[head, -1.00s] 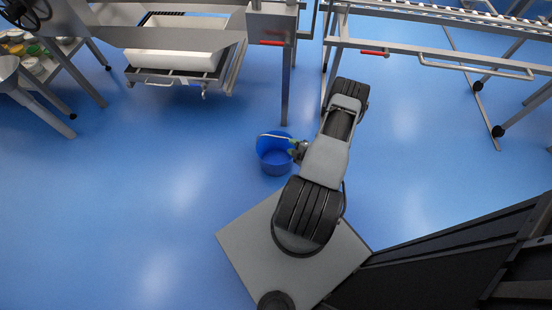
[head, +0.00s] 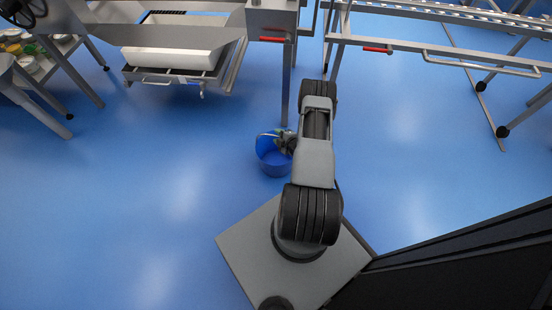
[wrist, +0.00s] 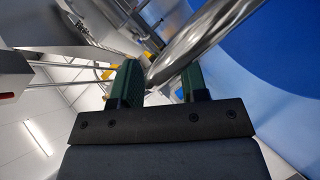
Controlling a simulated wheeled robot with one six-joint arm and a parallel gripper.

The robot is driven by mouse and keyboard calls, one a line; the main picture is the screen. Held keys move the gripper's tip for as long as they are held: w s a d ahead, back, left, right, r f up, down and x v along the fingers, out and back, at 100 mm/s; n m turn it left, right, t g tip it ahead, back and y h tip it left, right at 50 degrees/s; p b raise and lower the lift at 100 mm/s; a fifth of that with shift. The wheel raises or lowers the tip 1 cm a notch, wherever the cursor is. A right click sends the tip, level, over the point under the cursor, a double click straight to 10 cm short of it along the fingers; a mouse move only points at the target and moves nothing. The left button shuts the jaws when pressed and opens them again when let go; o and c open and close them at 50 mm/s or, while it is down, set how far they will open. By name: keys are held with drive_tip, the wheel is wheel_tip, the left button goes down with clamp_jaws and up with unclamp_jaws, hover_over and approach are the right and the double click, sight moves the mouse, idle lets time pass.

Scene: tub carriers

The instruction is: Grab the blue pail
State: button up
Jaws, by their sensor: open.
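The blue pail (head: 272,168) stands upright on the floor, left of my arm in the head view. Its pale handle shows at the pail's top, partly hidden by my gripper. My gripper (head: 285,140) is over the pail's upper right side, by the handle. In the wrist view its two green fingers (wrist: 160,82) are open and apart.
A steel frame with a white tub (head: 175,58) stands at the upper left. A steel roller rack (head: 440,50) stands at the upper right. A shelf of jars (head: 30,55) is at the far left. The blue floor around the pail is clear.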

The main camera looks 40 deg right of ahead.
clamp_jaws()
idle(0.4)
drive_tip(key=shift+w, duration=0.1)
